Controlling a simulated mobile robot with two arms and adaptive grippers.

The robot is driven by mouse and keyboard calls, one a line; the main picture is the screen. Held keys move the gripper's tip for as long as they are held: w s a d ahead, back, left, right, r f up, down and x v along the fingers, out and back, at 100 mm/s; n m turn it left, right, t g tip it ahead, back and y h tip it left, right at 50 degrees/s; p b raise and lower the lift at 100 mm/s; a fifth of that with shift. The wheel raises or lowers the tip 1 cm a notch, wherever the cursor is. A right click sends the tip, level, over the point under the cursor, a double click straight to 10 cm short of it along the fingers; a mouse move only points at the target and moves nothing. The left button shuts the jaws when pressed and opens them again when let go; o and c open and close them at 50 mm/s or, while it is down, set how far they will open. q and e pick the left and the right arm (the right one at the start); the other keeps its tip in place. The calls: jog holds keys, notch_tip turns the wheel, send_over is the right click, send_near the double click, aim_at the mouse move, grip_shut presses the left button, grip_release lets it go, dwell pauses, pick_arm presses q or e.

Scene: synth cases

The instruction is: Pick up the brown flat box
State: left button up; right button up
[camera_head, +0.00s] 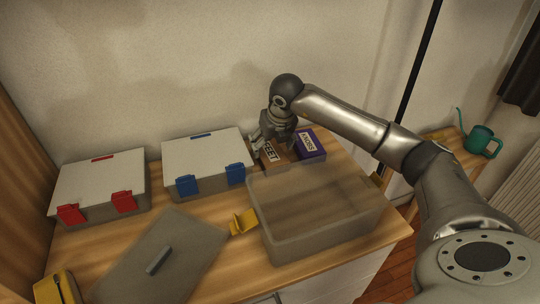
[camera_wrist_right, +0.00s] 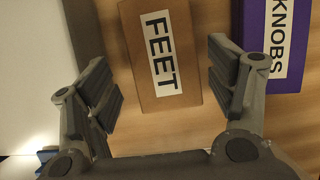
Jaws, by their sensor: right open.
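The brown flat box (camera_wrist_right: 189,88) with a white "FEET" label lies on the wooden table. In the head view the brown box (camera_head: 279,159) is at the back, partly hidden by my right gripper. My right gripper (camera_head: 264,142) is over it, pointing down. In the right wrist view my right gripper (camera_wrist_right: 165,95) is open, with one finger on each side of the box. A gap shows between the box and each finger, and nothing is held. My left gripper is not in view.
A purple "KNOBS" box (camera_head: 311,146) stands close right of the brown box. A blue-latched case (camera_head: 208,160) is close left. An open clear bin (camera_head: 322,235) is in front. A red-latched case (camera_head: 98,184) and loose lid (camera_head: 165,262) lie farther left.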

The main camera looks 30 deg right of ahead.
aim_at(270, 151)
jog(key=p+x, duration=0.1)
jog(key=x, duration=0.4)
jog(key=shift+d+f, duration=0.1)
jog(key=shift+d, duration=0.05)
jog(key=c, duration=0.8)
